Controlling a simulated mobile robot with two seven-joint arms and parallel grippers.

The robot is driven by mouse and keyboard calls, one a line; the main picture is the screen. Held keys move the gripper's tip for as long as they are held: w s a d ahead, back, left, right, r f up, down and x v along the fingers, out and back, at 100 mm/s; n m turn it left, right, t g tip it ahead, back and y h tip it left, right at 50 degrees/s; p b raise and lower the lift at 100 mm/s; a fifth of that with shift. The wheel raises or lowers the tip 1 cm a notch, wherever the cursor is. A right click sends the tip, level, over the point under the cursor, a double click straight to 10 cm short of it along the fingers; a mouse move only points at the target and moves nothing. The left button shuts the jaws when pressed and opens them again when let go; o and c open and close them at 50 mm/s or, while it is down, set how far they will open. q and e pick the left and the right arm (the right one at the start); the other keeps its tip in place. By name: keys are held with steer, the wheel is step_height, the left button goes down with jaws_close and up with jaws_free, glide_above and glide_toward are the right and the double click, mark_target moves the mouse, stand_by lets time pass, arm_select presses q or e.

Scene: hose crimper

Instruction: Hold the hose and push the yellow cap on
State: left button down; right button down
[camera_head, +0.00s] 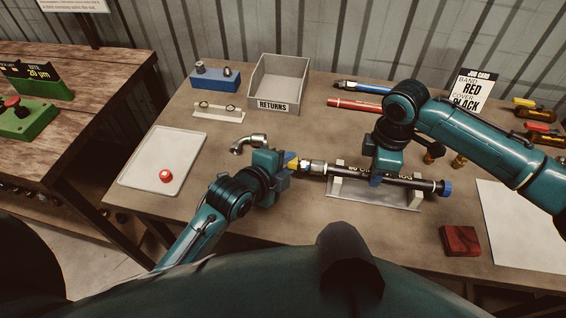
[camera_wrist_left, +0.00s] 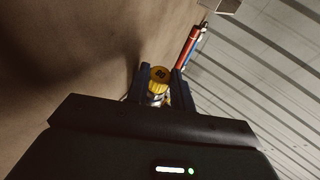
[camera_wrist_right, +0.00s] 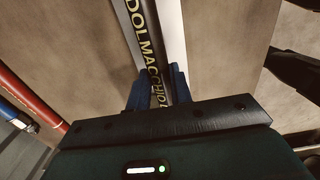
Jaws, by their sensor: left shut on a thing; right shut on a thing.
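The black hose (camera_head: 405,181) lies across a light cradle (camera_head: 390,201). It has a metal fitting (camera_head: 314,167) at its left end and a blue cap (camera_head: 444,188) at its right end. My right gripper (camera_head: 377,180) is shut on the hose from above; the right wrist view shows its fingers (camera_wrist_right: 155,90) on either side of the lettered hose (camera_wrist_right: 146,40). My left gripper (camera_head: 291,163) is shut on the yellow cap (camera_head: 292,159) at the fitting end. In the left wrist view the yellow cap (camera_wrist_left: 159,78) sits between the fingers (camera_wrist_left: 160,85). Whether it is seated on the fitting is unclear.
A grey RETURNS bin (camera_head: 279,84), a blue block (camera_head: 215,77) and a small rack (camera_head: 218,112) stand at the back left. A metal elbow (camera_head: 249,143) lies behind my left gripper. A dark red block (camera_head: 460,240) lies front right.

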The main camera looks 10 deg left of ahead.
arm_select(q)
steer(key=shift+s+d, duration=0.1)
steer(key=shift+d, duration=0.4)
arm_select(e)
steer(key=shift+a, duration=0.1)
arm_select(q)
steer(key=c, duration=1.1)
jaws_free()
steer(key=shift+a, duration=0.1)
steer(key=v, duration=1.2)
arm_select(e)
steer(key=c, duration=1.2)
jaws_free()
steer(key=shift+o, duration=0.2)
